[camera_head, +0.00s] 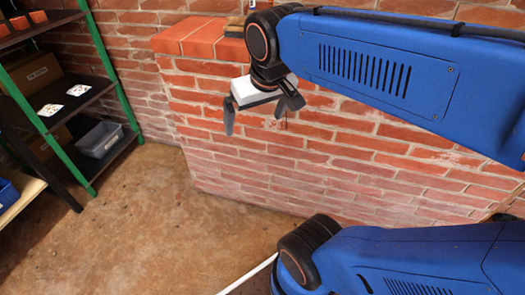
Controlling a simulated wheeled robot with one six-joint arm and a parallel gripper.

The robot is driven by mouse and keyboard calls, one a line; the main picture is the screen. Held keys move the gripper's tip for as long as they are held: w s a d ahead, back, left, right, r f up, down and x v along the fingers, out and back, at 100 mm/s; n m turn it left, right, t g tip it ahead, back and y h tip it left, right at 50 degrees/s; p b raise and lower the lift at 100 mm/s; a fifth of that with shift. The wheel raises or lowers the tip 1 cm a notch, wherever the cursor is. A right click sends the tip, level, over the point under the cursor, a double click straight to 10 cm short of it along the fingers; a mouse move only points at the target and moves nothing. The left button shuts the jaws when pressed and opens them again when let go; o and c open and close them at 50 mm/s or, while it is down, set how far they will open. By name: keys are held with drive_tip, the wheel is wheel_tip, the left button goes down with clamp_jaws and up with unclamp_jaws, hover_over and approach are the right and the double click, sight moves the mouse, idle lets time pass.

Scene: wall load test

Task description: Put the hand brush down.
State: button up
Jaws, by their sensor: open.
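My gripper (255,116) is open, with its dark fingers spread and pointing down. Nothing shows between them. It hangs in front of the upper face of the brick wall (330,165), below the wall's top edge in the picture. A small brown and yellowish thing (235,27) lies on the wall top, just left of my arm's wrist. It may be the hand brush, but it is small and partly cut off by my arm, so I cannot tell for sure.
A green-framed shelf (105,65) at left holds cardboard boxes (35,72), loose bricks (19,22) and a grey bin (100,139). A blue bin (8,193) shows at the left edge. The brown floor (150,225) between shelf and wall is clear.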

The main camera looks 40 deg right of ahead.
drive_tip(key=s+a+f+n, duration=0.1)
drive_tip(key=s+f, duration=0.4)
drive_tip(key=f, duration=0.1)
drive_tip(key=shift+s+a+f+y, duration=0.25)
drive_tip(key=shift+s+a+y, duration=0.05)
drive_tip(key=shift+a+y, duration=0.1)
drive_tip(key=shift+r, duration=0.1)
idle(0.7)
wheel_tip(320, 180, up, 34)
drive_tip(key=r+m+g+h, duration=0.1)
drive_tip(key=m+g+h, duration=0.15)
drive_tip(key=m, duration=0.75)
hover_over(238, 18)
drive_tip(key=s+a, duration=0.3)
drive_tip(key=a, duration=0.1)
drive_tip(key=shift+t+h, duration=0.35)
drive_tip(key=shift+h, duration=0.2)
drive_tip(key=x, duration=1.2)
drive_tip(key=shift+a+f, duration=0.1)
drive_tip(key=shift+f, duration=0.1)
drive_tip(key=shift+x, duration=2.7)
drive_tip(key=shift+s+a, duration=0.1)
drive_tip(key=shift+s, duration=0.05)
drive_tip(key=c, duration=1.2)
